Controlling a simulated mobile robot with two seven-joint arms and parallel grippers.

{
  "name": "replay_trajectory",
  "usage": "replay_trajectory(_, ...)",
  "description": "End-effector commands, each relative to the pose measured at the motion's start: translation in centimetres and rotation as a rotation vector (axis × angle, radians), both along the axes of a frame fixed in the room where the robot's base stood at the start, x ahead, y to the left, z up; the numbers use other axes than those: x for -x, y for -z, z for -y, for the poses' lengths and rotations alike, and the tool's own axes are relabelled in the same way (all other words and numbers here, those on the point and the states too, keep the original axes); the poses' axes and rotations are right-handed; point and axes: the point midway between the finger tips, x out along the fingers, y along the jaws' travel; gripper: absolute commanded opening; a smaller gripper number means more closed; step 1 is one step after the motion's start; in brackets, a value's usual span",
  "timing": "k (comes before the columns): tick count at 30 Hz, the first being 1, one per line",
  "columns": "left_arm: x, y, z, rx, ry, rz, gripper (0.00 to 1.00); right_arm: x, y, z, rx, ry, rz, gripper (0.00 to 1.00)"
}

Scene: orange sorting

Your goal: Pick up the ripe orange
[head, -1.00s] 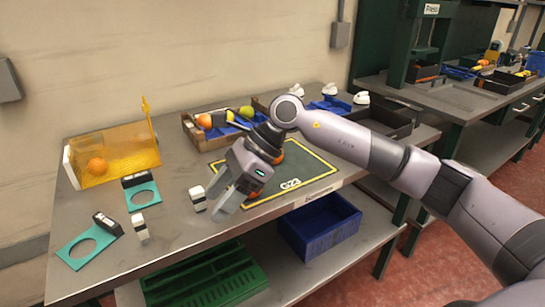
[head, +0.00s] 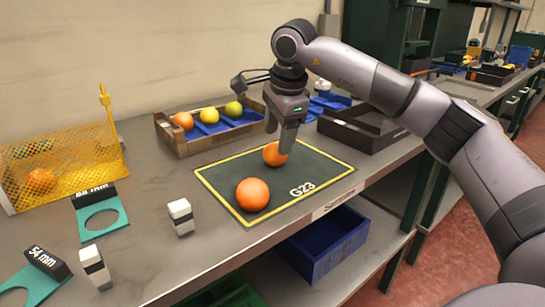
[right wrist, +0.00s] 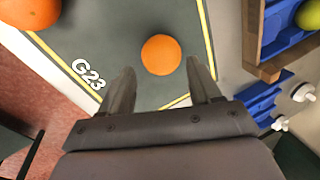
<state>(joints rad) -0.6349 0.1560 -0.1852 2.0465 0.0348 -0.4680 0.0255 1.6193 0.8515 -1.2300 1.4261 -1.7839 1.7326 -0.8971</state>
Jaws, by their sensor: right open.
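Two oranges rest on the dark mat (head: 222,178) marked G23. The nearer orange (head: 252,194) lies toward the front left of the mat and also shows at the top left of the right wrist view (right wrist: 30,12). The farther orange (head: 274,154) lies toward the back; in the right wrist view (right wrist: 161,54) it is ahead of the fingertips, centred between them. Both look fully orange. My right gripper (head: 281,140) is open and empty, pointing down, just above the farther orange and partly in front of it. My left gripper is out of view.
A wooden crate (head: 166,138) with a blue insert holds an orange, a yellow and a green fruit. A dark tray (head: 350,135) stands right of the mat. Teal ring gauges (head: 121,216), small black-and-white blocks and a yellow mesh bin (head: 75,160) fill the left.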

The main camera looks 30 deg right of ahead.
Motion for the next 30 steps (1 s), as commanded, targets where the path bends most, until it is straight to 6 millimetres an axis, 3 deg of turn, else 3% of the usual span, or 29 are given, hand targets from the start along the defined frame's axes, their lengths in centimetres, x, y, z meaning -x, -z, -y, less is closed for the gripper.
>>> replay_trajectory(9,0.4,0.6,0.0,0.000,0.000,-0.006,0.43,-1.3,4.3,0.3,-0.001,0.000,-0.002,0.63)
replay_trajectory(18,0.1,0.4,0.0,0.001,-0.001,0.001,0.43,-1.5,4.7,0.4,-0.002,-0.002,0.000,0.63)
replay_trajectory(21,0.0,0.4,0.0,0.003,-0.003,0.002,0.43,-1.5,4.7,0.3,-0.002,-0.002,0.000,0.30)
replay_trajectory(22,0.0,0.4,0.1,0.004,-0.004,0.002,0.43,-1.5,4.7,0.3,-0.002,-0.002,0.000,0.24)
replay_trajectory(30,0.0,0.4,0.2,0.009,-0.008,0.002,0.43,-1.5,4.6,0.3,-0.001,-0.002,0.001,0.24)
